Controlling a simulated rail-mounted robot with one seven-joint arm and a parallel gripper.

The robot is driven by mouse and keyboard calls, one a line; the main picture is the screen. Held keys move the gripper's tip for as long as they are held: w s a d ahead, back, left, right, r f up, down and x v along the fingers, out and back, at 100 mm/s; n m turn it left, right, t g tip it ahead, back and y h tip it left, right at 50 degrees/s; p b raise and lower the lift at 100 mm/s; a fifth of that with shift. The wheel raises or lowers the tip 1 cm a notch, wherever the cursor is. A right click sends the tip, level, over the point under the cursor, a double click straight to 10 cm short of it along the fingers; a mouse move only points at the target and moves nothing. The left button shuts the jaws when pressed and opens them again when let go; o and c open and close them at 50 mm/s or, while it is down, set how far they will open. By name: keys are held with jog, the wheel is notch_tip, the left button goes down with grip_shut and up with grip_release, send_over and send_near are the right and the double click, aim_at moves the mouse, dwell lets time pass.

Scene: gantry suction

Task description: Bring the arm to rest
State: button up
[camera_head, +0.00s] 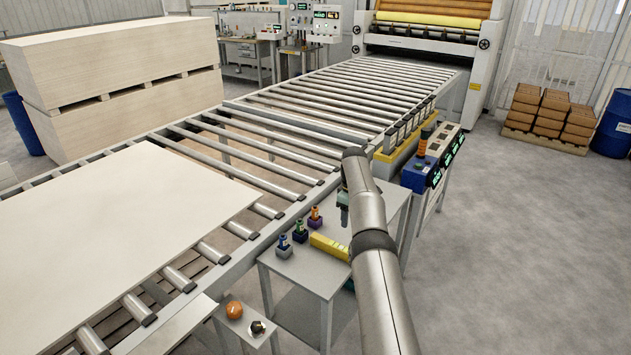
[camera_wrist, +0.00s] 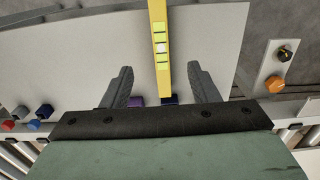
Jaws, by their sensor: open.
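My arm (camera_head: 367,210) reaches forward from the bottom right of the head view over a small grey side table (camera_head: 290,277). My gripper (camera_head: 343,198) hangs at its far end, partly hidden by the arm. In the wrist view my gripper (camera_wrist: 159,70) has its two dark fingers spread apart. No object is held between them. A yellow bar with bright windows, like a level, (camera_wrist: 159,40) shows between and beyond the fingers. The gripper appears above the table, apart from it; the exact height is unclear.
The yellow bar (camera_head: 330,246) and several small coloured holders (camera_head: 300,233) sit on the side table. The roller conveyor (camera_head: 262,160) carries a large pale panel (camera_head: 110,240). A blue control box (camera_head: 420,174) stands beyond the arm. An orange knob (camera_head: 234,310) is near the front. Open floor lies right.

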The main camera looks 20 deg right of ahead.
jog(key=s+a+r+m+b, duration=0.1)
jog(key=s+a+r, duration=0.1)
jog(key=a+r, duration=0.35)
jog(key=s+a+r+m, duration=0.1)
jog(key=s+a+r, duration=0.15)
jog(key=r, duration=0.55)
jog(key=s+a+r+m, duration=0.1)
jog(key=s+a+r, duration=0.2)
jog(key=s, duration=0.2)
jog(key=s+a+r+m, duration=0.1)
jog(key=s+a+r, duration=0.2)
jog(key=s, duration=0.3)
jog(key=s+a+f+m, duration=0.1)
jog(key=s+a+f, duration=0.1)
jog(key=s, duration=0.9)
jog(key=s+a+f+m+b, duration=0.1)
jog(key=s+a+f, duration=0.1)
jog(key=s, duration=0.9)
jog(key=s+a+f+m+t+b, duration=0.1)
jog(key=s+a+f+m, duration=0.1)
jog(key=s, duration=0.9)
jog(key=shift+s+a+f, duration=0.25)
jog(key=shift+s+a, duration=0.15)
